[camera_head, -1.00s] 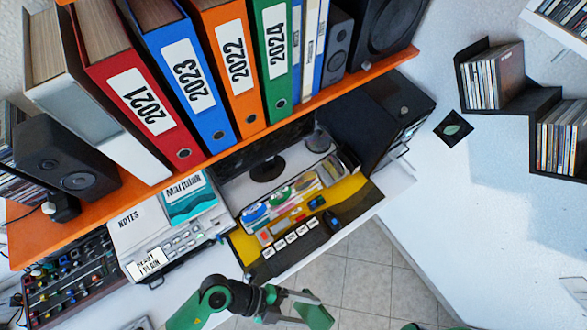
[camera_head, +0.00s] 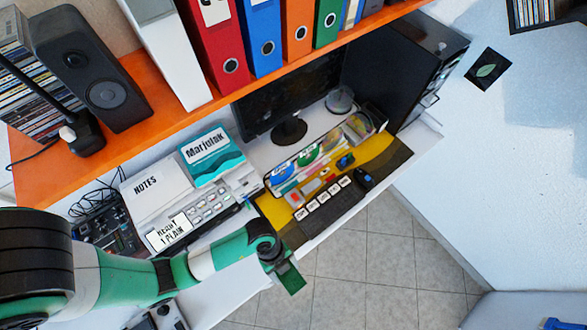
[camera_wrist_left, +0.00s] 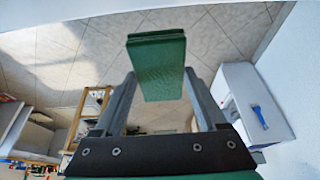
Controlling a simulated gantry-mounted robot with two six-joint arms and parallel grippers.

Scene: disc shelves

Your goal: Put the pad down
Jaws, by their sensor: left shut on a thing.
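The pad is a small flat green block (camera_head: 290,278), seen in the head view beyond the front edge of the desk, over the tiled floor. My left gripper (camera_head: 277,260) is shut on it. In the left wrist view the pad (camera_wrist_left: 160,68) is clasped between the two grey fingers of my left gripper (camera_wrist_left: 158,80), sticking out past their tips. Nothing shows beneath the pad but floor. My right gripper is not in view.
A white desk (camera_head: 245,290) holds a grey device with notes (camera_head: 190,205), a yellow mat (camera_head: 270,207), a keyboard (camera_head: 325,213) and a monitor (camera_head: 290,90). An orange shelf (camera_head: 160,125) with binders and a speaker (camera_head: 90,70) is above. The floor (camera_head: 365,250) is clear.

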